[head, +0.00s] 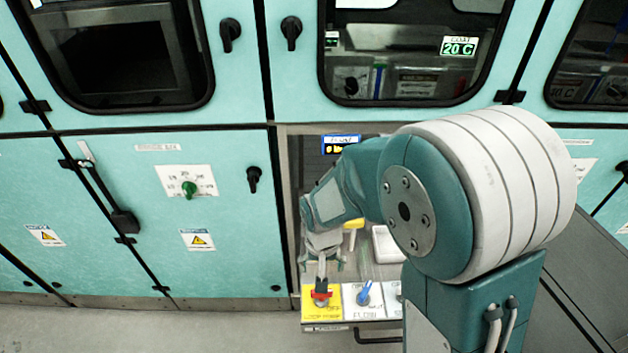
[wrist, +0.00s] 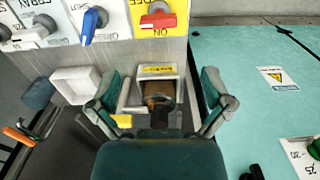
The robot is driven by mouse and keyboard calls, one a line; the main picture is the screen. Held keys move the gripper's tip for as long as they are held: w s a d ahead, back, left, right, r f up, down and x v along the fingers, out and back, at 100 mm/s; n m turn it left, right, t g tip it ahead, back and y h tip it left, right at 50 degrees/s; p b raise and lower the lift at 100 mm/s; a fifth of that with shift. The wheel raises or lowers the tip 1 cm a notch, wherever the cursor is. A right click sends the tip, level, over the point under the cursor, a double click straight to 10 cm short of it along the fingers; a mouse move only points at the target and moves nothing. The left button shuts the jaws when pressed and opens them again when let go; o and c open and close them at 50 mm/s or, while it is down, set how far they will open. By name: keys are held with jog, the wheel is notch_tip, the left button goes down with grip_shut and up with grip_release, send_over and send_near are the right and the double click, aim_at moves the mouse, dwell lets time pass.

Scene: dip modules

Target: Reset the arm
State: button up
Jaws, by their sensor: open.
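My gripper (head: 323,248) hangs over the opening in the teal cabinet, behind the switch panel, with my arm bent above it. In the wrist view my gripper (wrist: 160,92) has its two fingers spread wide with nothing held between them. Beyond and between the fingers is a white-framed holder with a brownish cylinder (wrist: 158,95) and a yellow label. The fingers look apart from it, though the exact distance is unclear. My arm hides part of the opening in the head view.
The panel carries a red switch (head: 321,294) on yellow and a blue switch (head: 363,293). A white open box (wrist: 76,85) sits beside the holder. Teal cabinet doors (head: 140,220) with a green knob (head: 189,188) stand left. Grey floor is clear in front.

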jog(key=s+d+r+t, duration=0.2)
jog(key=s+d+r, duration=0.1)
jog(key=r, duration=0.4)
jog(key=s+d+r+t, duration=0.1)
jog(key=s+d+r, duration=0.3)
jog(key=r, duration=0.4)
jog(key=s+d+r+t, duration=0.2)
jog(key=s+d+r, duration=0.2)
jog(key=r, duration=0.3)
jog(key=shift+s+r+n+t, duration=0.3)
jog(key=shift+s, duration=0.35)
jog(key=shift+w, duration=0.1)
